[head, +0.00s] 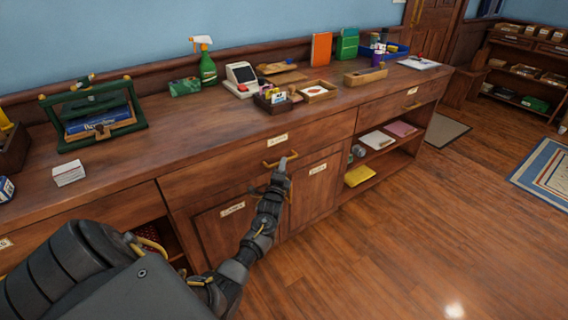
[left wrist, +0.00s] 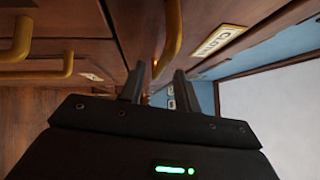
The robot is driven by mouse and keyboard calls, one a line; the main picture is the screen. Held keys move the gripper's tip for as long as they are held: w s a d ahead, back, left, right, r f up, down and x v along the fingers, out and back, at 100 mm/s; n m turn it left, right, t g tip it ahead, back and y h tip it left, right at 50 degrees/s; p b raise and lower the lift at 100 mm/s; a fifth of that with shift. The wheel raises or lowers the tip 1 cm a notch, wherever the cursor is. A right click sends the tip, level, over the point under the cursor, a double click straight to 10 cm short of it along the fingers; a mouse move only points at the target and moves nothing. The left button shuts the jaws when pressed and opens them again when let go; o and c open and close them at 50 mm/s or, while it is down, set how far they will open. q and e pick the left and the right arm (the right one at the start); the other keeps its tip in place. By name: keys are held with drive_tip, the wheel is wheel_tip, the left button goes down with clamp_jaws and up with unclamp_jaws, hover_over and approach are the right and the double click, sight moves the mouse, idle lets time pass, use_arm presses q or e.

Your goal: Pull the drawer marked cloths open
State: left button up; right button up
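The wooden drawer (head: 225,168) with a small white label (head: 277,139) and a brass handle (head: 279,161) is in the counter's upper row; its front looks flush. In the left wrist view the label (left wrist: 216,40) reads roughly "CLOT…", partly unclear. My left gripper (head: 284,165) is at this handle in the head view. In the left wrist view my left gripper (left wrist: 159,86) has its two fingers apart, with the brass handle (left wrist: 172,35) reaching toward the gap between them. Whether they touch the handle is unclear. My right gripper is not in view.
Below are cupboard doors (head: 316,186) with their own labels and handles. Open shelves (head: 385,153) stand to the right. The countertop (head: 200,120) holds a spray bottle (head: 207,66), a card reader (head: 241,78) and small trays. The floor (head: 430,220) in front is clear.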

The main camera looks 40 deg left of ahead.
use_arm(q)
drive_tip(key=shift+x, duration=1.85)
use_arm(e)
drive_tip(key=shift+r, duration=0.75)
use_arm(q)
clamp_jaws()
